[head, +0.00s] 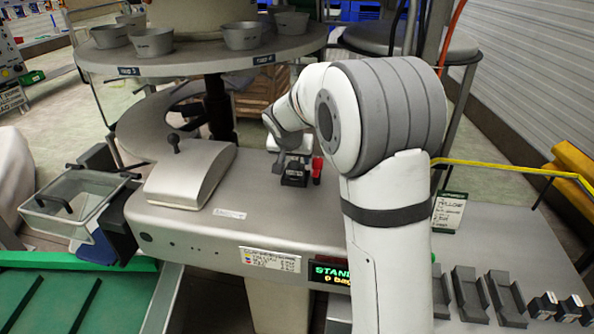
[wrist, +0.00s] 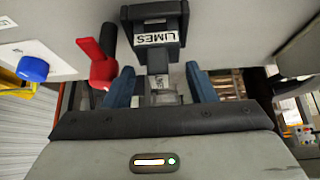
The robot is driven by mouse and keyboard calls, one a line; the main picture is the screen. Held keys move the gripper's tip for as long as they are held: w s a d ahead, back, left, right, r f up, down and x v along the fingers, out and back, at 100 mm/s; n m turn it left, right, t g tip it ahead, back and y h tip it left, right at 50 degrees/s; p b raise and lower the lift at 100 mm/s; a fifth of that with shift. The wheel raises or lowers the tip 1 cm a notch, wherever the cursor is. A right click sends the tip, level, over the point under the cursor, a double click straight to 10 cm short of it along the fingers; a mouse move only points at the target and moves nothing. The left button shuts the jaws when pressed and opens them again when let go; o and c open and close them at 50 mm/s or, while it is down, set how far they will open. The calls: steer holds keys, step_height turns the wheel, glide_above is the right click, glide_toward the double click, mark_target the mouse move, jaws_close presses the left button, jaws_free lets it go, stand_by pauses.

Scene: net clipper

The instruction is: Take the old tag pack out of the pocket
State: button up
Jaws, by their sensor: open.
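A black block with a white label reading LIMES, which looks like the old tag pack (wrist: 155,22), is at the top middle of the wrist view. In the head view a dark block (head: 294,176) sits on top of the grey machine, below my wrist. I cannot tell where the pack ends and its pocket begins. My gripper (wrist: 163,84) is open, its two blue fingers apart. In the picture they lie below the block, either side of a narrow grey part (wrist: 158,62). I see no contact with the block. The fingers are mostly hidden in the head view.
A red lever (wrist: 97,65) stands close beside the block, with a blue button (wrist: 33,69) farther left. On the right-hand table are grey holders (head: 468,292) and small black packs (head: 543,305). A round shelf with metal cups (head: 152,41) overhangs behind the machine (head: 235,224).

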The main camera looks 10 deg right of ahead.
steer(key=x, duration=0.4)
steer(key=shift+p, duration=0.3)
steer(key=shift+c, duration=0.5)
steer(key=c, duration=0.6)
steer(key=shift+o, duration=0.2)
steer(key=shift+r, duration=0.1)
